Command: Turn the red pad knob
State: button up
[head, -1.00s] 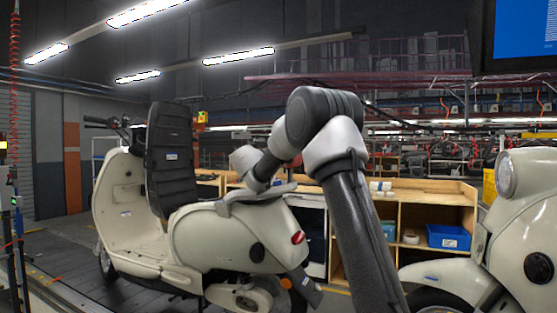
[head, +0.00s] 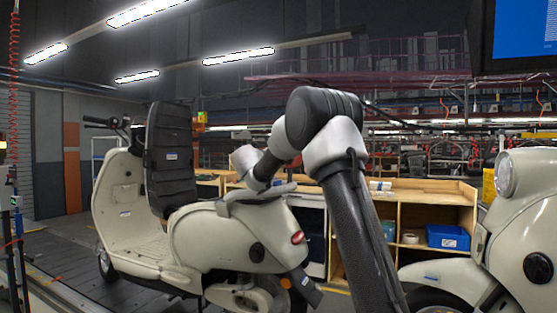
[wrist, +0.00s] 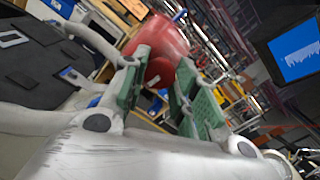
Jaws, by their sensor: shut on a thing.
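The red knob (wrist: 168,38) is a rounded red body in the upper middle of the wrist view, with a darker red round part facing the camera. My gripper (wrist: 162,68) has green-padded fingers on either side of its lower part and is shut on it. The fingers cover part of the knob, and I cannot tell its turn angle. In the head view my gripper and the knob do not show; my forearm reaches down behind the seat and tail of the cream scooter (head: 205,240).
A second cream scooter (head: 530,215) stands at the right. A wooden shelf (head: 440,193) with a blue bin (head: 448,237) stands behind. A blue-screened monitor (wrist: 295,55) hangs at the right of the wrist view.

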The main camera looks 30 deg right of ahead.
jog(key=m, duration=0.8)
jog(key=shift+m, duration=0.3)
jog(key=shift+c, duration=0.2)
jog(key=shift+s+f+m, duration=0.1)
jog(key=shift+f+m, duration=0.05)
jog(key=shift+m, duration=12.45)
